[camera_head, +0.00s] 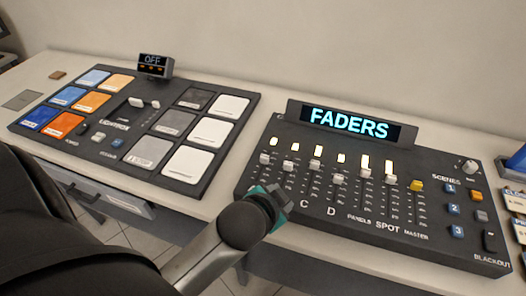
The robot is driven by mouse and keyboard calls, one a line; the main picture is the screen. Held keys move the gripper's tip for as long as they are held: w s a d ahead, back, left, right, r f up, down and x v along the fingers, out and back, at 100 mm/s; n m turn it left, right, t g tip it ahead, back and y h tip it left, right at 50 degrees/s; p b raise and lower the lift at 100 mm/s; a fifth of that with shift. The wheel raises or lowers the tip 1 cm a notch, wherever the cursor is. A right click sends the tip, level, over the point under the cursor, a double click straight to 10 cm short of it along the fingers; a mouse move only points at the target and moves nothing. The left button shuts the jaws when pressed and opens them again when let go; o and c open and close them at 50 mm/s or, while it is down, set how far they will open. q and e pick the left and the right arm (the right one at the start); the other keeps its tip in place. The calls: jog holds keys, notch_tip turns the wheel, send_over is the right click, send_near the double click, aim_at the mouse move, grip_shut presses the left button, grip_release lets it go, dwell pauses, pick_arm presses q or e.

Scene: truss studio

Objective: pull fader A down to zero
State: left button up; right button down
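The fader console (300,140) is a dark panel with a lit "FADERS" display (350,123). Its leftmost fader (264,158) has a pale cap in the upper part of its slot, with a lit mark above it. By position it is fader A; its label is hidden behind my gripper. My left gripper (271,200), teal at the tip, is at the console's lower left edge, just below that fader and covering the slot's lower end. Whether its fingers are open or shut, or touch the console, I cannot tell. My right gripper is not in view.
More pale-capped faders and a yellow master cap (416,185) stand close to the right. Scene buttons (452,209) and a knob (469,166) are at the console's right. A swatch console (135,140) with an "OFF" display (153,62) lies left, across a narrow bare strip.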

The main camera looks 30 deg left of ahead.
pick_arm(q)
jog(key=w+d+r+m+t+h, duration=0.45)
jog(key=w+r+m, duration=0.25)
jog(key=r, duration=0.4)
jog(key=w+d+r+m+t+h, duration=0.35)
jog(key=w+r+m+t, duration=0.3)
jog(key=r, duration=0.35)
jog(key=s+d+r+m+g+h, duration=0.2)
jog(key=d+m+g+h, duration=0.4)
jog(key=m, duration=0.5)
jog(key=s+d+r+m+g+h, duration=0.15)
jog(key=d+m+g+h, duration=0.4)
jog(key=m, duration=0.65)
jog(key=m+g+y, duration=0.9)
jog(key=m+y, duration=0.1)
jog(key=y, duration=0.9)
send_near(264, 156)
jog(key=shift+h, duration=0.25)
notch_tip(264, 156, down, 9)
jog(key=shift+s+a+r, duration=0.1)
jog(key=shift+a, duration=0.05)
